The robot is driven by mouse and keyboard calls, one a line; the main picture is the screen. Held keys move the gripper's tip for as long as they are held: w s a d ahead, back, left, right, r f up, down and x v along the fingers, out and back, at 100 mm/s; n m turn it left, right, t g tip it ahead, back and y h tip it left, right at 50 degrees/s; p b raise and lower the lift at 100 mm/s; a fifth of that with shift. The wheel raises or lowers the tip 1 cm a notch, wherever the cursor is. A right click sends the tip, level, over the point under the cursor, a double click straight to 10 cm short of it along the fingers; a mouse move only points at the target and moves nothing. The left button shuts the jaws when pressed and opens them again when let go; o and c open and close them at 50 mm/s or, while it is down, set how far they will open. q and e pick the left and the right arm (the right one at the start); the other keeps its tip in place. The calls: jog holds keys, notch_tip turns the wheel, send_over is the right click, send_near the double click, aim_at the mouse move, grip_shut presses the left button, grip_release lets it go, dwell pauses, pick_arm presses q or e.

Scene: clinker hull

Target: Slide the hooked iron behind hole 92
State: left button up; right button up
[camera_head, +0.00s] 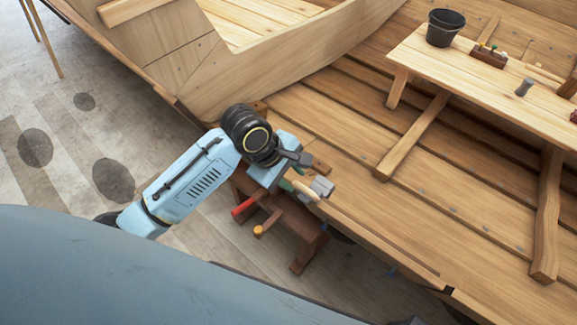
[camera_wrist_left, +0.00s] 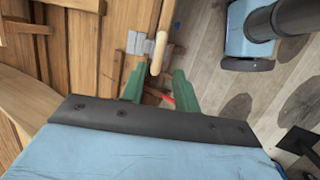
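A grey metal block with a pale wooden handle, likely the hooked iron (camera_head: 321,187), sits at the hull's edge beside my left gripper. In the left wrist view the grey metal (camera_wrist_left: 140,43) is beyond the fingertips, and the wooden handle (camera_wrist_left: 160,52) points toward the gap between them. My left gripper (camera_head: 300,178) has green fingers; in the wrist view (camera_wrist_left: 159,80) they stand apart with nothing clearly held between them. I cannot tell whether a finger touches the handle. Hole 92 cannot be picked out; small marks dot the planks (camera_head: 440,195). My right gripper is not in view.
A brown wooden stool (camera_head: 300,228) stands below my left gripper, with a red-handled tool (camera_head: 243,208) and an orange-topped item (camera_head: 258,231) at it. A plank bench (camera_head: 480,75) holds a black bucket (camera_head: 444,27) and tools. Wooden struts (camera_head: 415,135) cross the planking.

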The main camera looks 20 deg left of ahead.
aim_at(313, 194)
pick_arm(q)
jog(key=shift+b+x, duration=0.55)
jog(key=shift+x, duration=2.85)
jog(key=shift+w, duration=0.1)
grip_shut()
jog(key=shift+r, duration=0.15)
jog(key=shift+s+d+p, duration=0.2)
jog(key=shift+d+p, duration=0.1)
jog(key=shift+d, duration=0.35)
jog(key=shift+s+d+p, duration=0.2)
jog(key=shift+d+p, duration=0.1)
jog(key=shift+d, duration=0.4)
jog(key=shift+s+d, duration=0.25)
jog(key=shift+d, duration=0.4)
jog(key=shift+s+d, duration=0.25)
jog(key=shift+d, duration=0.4)
